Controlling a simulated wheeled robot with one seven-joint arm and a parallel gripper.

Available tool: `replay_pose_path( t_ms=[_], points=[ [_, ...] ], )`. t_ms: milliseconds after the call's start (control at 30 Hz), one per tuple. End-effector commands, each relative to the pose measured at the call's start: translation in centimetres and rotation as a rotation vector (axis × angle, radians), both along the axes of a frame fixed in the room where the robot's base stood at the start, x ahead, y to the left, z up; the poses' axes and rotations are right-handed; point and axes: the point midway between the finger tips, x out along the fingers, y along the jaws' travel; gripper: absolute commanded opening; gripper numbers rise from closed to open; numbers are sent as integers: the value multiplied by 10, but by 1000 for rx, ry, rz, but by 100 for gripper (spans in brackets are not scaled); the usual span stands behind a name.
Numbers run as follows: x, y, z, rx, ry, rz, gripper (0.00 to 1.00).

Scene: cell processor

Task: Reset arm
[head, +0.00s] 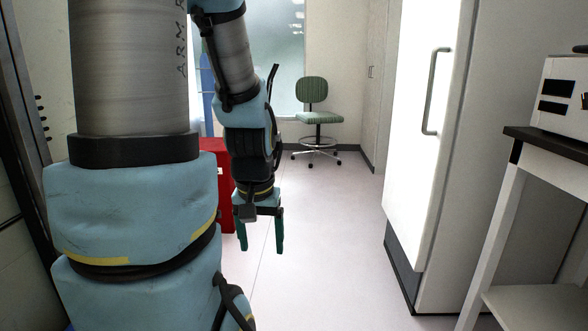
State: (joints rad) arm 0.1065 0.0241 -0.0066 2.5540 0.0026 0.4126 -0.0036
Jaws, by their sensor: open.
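My gripper (261,236) hangs at the end of my arm, left of the middle in the head view. Its two green fingers point down and stand apart, with nothing between them. It is over the pale floor, in front of and just right of a red cabinet (215,165). The blue-covered arm links fill much of the left side and hide part of the room behind them.
A green office chair (317,117) stands at the back near the window. A tall white cabinet (421,130) with a vertical handle is on the right. A bench (540,140) with a white device (563,95) stands at the far right. The middle floor (335,230) is clear.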

Motion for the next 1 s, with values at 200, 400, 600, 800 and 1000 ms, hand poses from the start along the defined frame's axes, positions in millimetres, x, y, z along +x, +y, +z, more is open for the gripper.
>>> replay_pose_path(
  t_ms=[200,400,600,800,1000],
  points=[
    [-6,1,49,-4,15,15,78],
    [-5,1,100,-4,13,13,78],
    [-5,1,158,-3,13,12,78],
    [-5,1,189,-3,13,12,78],
    [-5,1,193,-2,12,12,78]
  ],
)
